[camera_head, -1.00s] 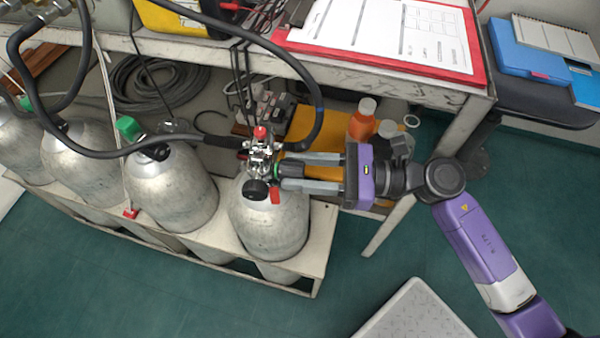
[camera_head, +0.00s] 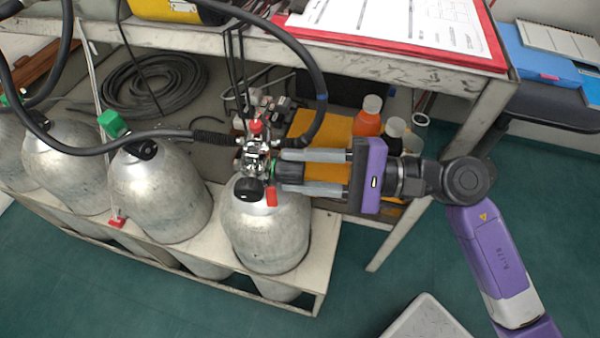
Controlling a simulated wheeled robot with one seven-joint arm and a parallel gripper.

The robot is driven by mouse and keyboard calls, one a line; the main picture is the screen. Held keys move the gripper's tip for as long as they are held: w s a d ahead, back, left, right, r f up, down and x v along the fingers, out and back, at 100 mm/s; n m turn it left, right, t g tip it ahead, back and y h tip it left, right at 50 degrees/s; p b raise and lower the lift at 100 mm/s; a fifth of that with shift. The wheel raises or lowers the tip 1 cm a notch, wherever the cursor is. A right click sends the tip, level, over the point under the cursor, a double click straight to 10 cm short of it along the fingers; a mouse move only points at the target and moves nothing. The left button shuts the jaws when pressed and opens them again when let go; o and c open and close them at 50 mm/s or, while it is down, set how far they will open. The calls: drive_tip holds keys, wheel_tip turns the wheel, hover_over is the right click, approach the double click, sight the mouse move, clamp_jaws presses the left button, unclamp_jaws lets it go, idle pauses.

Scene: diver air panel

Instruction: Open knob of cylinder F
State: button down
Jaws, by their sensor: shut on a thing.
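A grey cylinder (camera_head: 268,235) stands at the right end of the rack; I cannot read a letter on it. Its valve (camera_head: 257,155) has a red-topped fitting and a hose joined to it. A dark knob (camera_head: 289,172) with a green ring sticks out from the valve's right side. My gripper (camera_head: 290,172) reaches in from the right, with one finger above the knob and one below, shut on it. A second black knob (camera_head: 248,189) faces the front, and a red tag (camera_head: 271,196) hangs beside it. The fingers hide part of the gripped knob.
Several more cylinders (camera_head: 160,195) stand to the left in the white rack (camera_head: 318,250). A black hose (camera_head: 165,135) runs across them to the valve. The bench (camera_head: 420,65) with a red clipboard (camera_head: 497,50) overhangs behind. A pale step (camera_head: 428,322) is at lower right.

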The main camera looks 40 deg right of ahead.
drive_tip(key=n+b, duration=0.2)
drive_tip(key=n, duration=0.2)
drive_tip(key=shift+f, duration=0.2)
drive_tip(key=shift+n+h+b, duration=0.3)
drive_tip(key=shift+n+b, duration=0.6)
drive_tip(key=shift+n, duration=1.1)
drive_tip(key=shift+s+r, duration=0.1)
drive_tip(key=c, duration=0.9)
unclamp_jaws()
drive_tip(key=p+v, duration=0.1)
drive_tip(key=v, duration=0.6)
drive_tip(key=shift+s+d, duration=0.25)
drive_tip(key=shift+s, duration=0.05)
